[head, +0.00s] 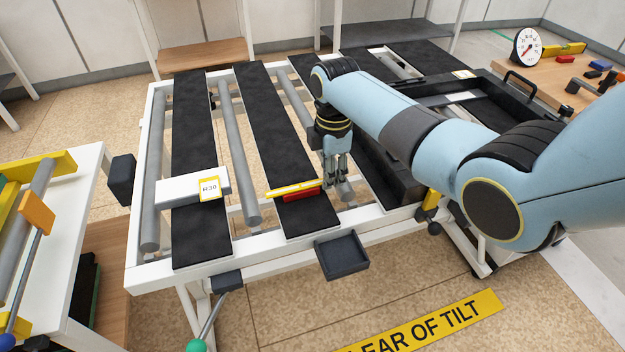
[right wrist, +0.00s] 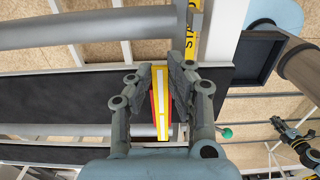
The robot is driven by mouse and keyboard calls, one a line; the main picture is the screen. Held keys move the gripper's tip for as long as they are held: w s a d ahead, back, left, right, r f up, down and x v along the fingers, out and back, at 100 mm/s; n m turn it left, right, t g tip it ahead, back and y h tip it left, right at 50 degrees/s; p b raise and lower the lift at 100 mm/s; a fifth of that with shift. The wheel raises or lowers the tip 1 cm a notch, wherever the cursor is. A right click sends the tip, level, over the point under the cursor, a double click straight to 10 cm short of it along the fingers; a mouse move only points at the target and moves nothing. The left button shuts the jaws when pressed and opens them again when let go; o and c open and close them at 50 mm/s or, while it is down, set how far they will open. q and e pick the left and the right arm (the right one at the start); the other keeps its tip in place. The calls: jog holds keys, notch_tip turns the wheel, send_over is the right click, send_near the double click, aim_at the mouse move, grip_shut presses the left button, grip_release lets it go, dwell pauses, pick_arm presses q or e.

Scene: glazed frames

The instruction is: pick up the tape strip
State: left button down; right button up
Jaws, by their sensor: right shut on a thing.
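The tape strip (head: 292,188) is a thin yellow piece; in the right wrist view the strip (right wrist: 161,110) shows yellow and white bands. My right gripper (head: 335,183) is shut on its right end in the head view. In the wrist view the fingers (right wrist: 164,72) close on it from both sides. A red block (head: 302,196) lies below or beside the strip; whether they touch is unclear. My left gripper is outside the head view. A dark jointed gripper, apparently my left one (right wrist: 300,140), shows small at the wrist view's right edge; its jaws are unclear.
Black belts and grey rollers (head: 240,160) fill the white frame (head: 150,273). A white block (head: 180,190) with a labelled yellow tag lies on the left belt. A small dark tray (head: 342,256) juts from the front edge. A black frame (head: 460,98) stands right.

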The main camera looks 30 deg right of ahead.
jog(key=shift+r, duration=0.1)
jog(key=shift+r, duration=0.15)
notch_tip(320, 180, up, 4)
jog(key=shift+r, duration=0.1)
jog(key=s+d+r+p, duration=0.4)
jog(key=s+d+r, duration=0.3)
jog(key=r, duration=0.4)
jog(key=shift+s+d, duration=0.35)
jog(key=shift+d, duration=0.5)
jog(key=shift+f, duration=0.1)
